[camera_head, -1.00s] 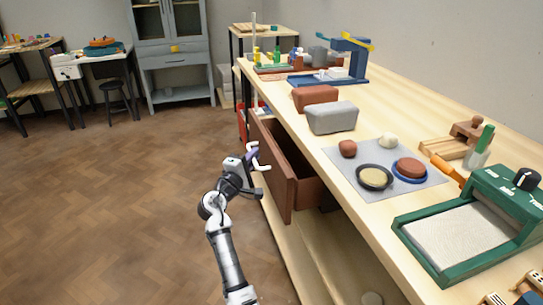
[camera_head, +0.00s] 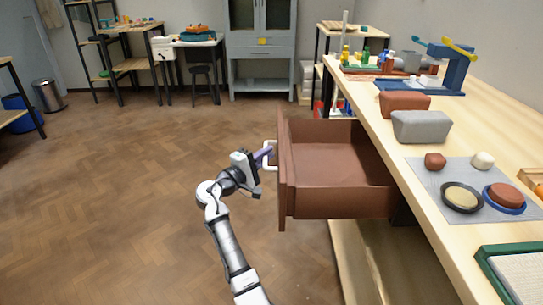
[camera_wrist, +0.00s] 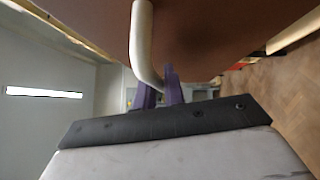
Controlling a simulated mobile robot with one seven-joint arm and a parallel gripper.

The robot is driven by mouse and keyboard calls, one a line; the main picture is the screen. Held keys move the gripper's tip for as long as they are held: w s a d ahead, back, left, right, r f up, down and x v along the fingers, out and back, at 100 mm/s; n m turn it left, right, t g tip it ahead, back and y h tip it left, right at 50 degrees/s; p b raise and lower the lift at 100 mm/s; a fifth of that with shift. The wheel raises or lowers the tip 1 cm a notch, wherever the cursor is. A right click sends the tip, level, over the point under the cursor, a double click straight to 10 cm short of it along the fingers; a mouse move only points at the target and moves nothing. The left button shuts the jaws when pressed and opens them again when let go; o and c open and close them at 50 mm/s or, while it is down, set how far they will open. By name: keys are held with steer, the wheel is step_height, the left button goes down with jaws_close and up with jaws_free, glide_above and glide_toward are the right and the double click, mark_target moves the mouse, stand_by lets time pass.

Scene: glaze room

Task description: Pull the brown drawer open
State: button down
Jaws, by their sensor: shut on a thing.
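The brown drawer (camera_head: 340,205) stands far out from under the wooden worktop, and its inside looks empty. Its white bar handle (camera_head: 268,156) is on the front panel, facing left. My gripper (camera_head: 263,154) is at the handle, with its purple fingers shut on it. In the wrist view the pale handle (camera_wrist: 143,45) runs down to the purple fingers (camera_wrist: 163,90), beside the brown drawer front (camera_wrist: 215,30). The far part of the handle is partly hidden by the fingers.
The worktop (camera_head: 375,120) holds a red-brown block (camera_head: 404,101), a grey block (camera_head: 421,126) and a grey mat (camera_head: 438,186) with clay lumps and dishes. The wooden floor (camera_head: 120,210) left of the drawer is clear. A grey cabinet (camera_head: 262,60) stands at the back.

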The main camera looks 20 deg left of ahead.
steer(key=c, duration=1.5)
jaws_free()
steer(key=v, duration=1.3)
steer(key=shift+s+a+b, duration=0.2)
steer(key=shift+s+b, duration=0.1)
